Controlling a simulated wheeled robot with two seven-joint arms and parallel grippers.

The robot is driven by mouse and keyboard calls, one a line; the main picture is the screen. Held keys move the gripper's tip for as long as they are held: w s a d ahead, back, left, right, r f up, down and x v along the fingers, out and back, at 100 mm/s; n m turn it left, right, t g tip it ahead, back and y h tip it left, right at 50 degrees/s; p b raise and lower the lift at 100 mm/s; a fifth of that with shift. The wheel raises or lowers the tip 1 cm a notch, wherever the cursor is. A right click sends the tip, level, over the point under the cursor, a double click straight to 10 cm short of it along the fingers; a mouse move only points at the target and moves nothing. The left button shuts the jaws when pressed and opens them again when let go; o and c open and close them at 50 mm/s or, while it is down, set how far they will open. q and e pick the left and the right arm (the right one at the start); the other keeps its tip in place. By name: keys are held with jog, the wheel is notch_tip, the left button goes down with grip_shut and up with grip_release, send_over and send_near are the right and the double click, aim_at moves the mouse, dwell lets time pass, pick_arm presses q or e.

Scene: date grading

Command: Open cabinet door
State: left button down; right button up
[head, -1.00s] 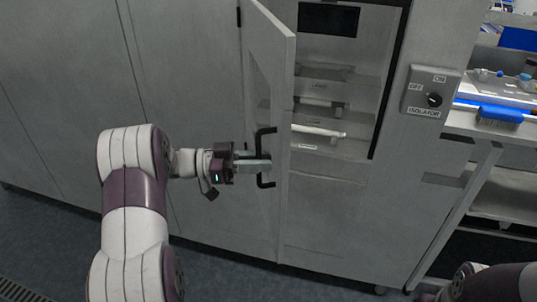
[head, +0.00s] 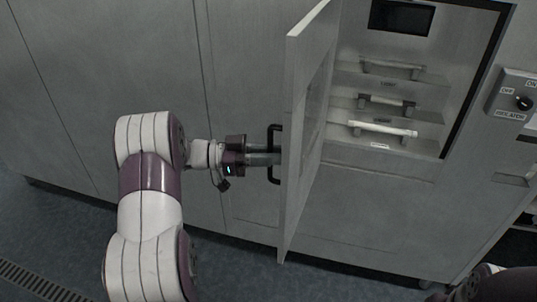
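The cabinet door (head: 300,150) stands wide open, swung out from the left side of the cabinet opening. Its free edge faces me and its inner face with a window shows on the right. The black door handle (head: 275,179) sticks out from the outer face. My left gripper (head: 264,154) reaches the handle from the left, with its fingers at the middle of the bar. It looks shut on the handle, and the fingers partly hide the bar. Only part of my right arm shows at the bottom right corner; its gripper is out of view.
An isolator switch (head: 523,101) is on the right. A floor grate (head: 40,282) lies at the bottom left. The floor left of the door is clear.

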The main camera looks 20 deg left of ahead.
dwell(0.4)
pick_arm(q)
jog(key=c, duration=1.2)
grip_release()
jog(key=shift+s+a+f, duration=0.1)
jog(key=shift+a, duration=0.2)
jog(key=b+v, duration=0.4)
jog(key=v, duration=0.8)
jog(key=shift+a, duration=0.1)
